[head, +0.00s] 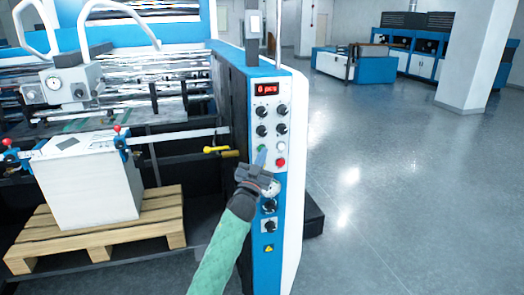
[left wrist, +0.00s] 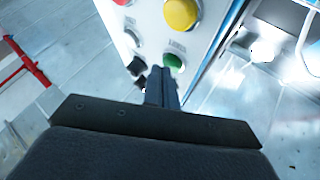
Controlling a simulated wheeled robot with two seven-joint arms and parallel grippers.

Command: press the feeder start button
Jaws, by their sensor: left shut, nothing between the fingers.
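The control panel (head: 268,118) on the machine's side has a red-lit display (head: 266,89) reading "6 pcs", several dark knobs, a white button (head: 281,146) and a red button (head: 280,162). A green button (head: 261,148) is partly covered by my gripper's tip. My left gripper (head: 260,159) is shut and empty, its fingers pointing up at the panel. In the left wrist view the closed fingers (left wrist: 162,88) are close by a green button (left wrist: 173,63); I cannot tell whether they touch it. A yellow button (left wrist: 181,14) is farther up there. My right gripper is not in view.
Left of the panel, a white paper stack (head: 95,185) stands on a wooden pallet (head: 105,240). A yellow handle (head: 220,151) sticks out left of my gripper. Open grey floor (head: 410,180) lies to the right, with another blue machine (head: 355,65) at the back.

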